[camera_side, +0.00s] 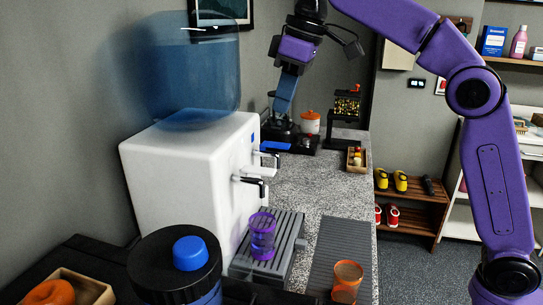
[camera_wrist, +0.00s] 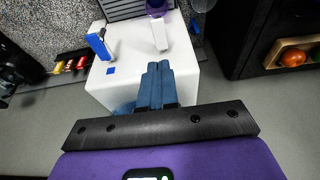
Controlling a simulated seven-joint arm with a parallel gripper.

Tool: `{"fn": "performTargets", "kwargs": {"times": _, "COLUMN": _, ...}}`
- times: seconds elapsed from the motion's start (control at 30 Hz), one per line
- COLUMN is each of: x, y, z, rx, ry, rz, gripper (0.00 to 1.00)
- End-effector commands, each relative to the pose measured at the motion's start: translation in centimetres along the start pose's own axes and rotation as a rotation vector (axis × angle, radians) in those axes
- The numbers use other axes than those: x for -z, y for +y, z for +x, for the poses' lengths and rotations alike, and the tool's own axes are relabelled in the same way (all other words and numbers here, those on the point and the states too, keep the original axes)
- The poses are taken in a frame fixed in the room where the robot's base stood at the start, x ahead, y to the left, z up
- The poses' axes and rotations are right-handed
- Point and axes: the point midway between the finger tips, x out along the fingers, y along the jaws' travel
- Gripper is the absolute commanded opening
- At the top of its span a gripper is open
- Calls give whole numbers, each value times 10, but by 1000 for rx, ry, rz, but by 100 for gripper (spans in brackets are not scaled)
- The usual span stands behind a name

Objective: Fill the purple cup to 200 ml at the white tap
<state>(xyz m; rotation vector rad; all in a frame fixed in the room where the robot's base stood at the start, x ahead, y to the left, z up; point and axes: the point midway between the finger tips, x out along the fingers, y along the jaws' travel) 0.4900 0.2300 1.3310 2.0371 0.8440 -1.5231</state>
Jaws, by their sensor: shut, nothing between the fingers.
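The translucent purple cup (camera_side: 262,243) stands upright on the drip tray (camera_side: 286,238) in front of the white water dispenser (camera_side: 185,165). The nearer tap, the white tap (camera_side: 252,183), is above the cup; in the wrist view the white tap (camera_wrist: 159,35) partly covers the cup (camera_wrist: 156,5). Its water level cannot be read. A second tap with a blue lever (camera_wrist: 98,46) is beside it. My gripper (camera_side: 281,110) has its blue fingers shut and empty, high above the counter beyond the dispenser. Its fingers also show in the wrist view (camera_wrist: 158,66), over the dispenser's top, apart from both taps.
A large blue water bottle (camera_side: 190,70) sits on the dispenser. An orange cup (camera_side: 346,281) stands on a dark ribbed mat (camera_side: 338,245). A grinder (camera_side: 345,106) and an orange-lidded jar (camera_side: 310,122) stand at the back. The mid-counter is clear.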

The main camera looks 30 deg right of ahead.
Motion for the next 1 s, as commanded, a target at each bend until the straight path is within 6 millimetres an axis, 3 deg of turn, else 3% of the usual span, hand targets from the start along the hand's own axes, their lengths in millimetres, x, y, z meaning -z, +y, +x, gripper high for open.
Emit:
{"fn": "performTargets", "kwargs": {"times": 0.27, "x": -1, "y": 0, "z": 34, "rx": 0, "ry": -2, "rz": 0, "gripper": 0}}
{"fn": "performTargets", "kwargs": {"times": 0.6, "x": -3, "y": 0, "z": 91, "rx": -1, "ry": -3, "rz": 0, "gripper": 0}}
{"fn": "performTargets", "kwargs": {"times": 1.0, "x": -12, "y": 0, "z": 122, "rx": -1, "ry": 1, "rz": 0, "gripper": 0}}
